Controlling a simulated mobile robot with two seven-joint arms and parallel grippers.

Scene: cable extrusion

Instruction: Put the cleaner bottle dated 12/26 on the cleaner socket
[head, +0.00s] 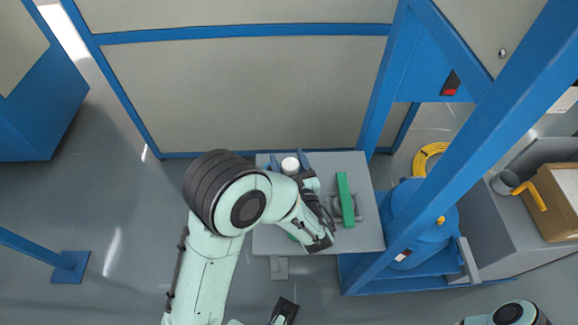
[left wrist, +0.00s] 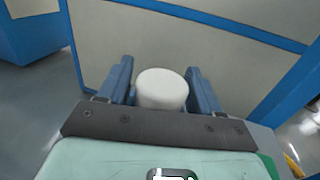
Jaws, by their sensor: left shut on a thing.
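A white, round-topped object (left wrist: 162,90), which looks like a bottle top, sits between the two blue fingers of my left gripper (left wrist: 160,78) in the left wrist view. In the head view the same white top (head: 290,165) shows between the blue fingertips (head: 289,158), over the back left part of the grey table (head: 350,167). My left gripper is shut on it. Its body, label and date are hidden, and I cannot tell if it touches the table. My left arm covers much of the table's left half. I cannot make out the cleaner socket. My right gripper is not clearly in view.
A green bar (head: 346,200) stands over a grey fixture on the table's right side. Blue frame posts (head: 460,150) rise to the right, beside a blue tank (head: 425,235). A yellow cable coil (head: 428,157) and a cardboard box (head: 555,200) lie farther right. A panel wall (head: 250,95) stands behind.

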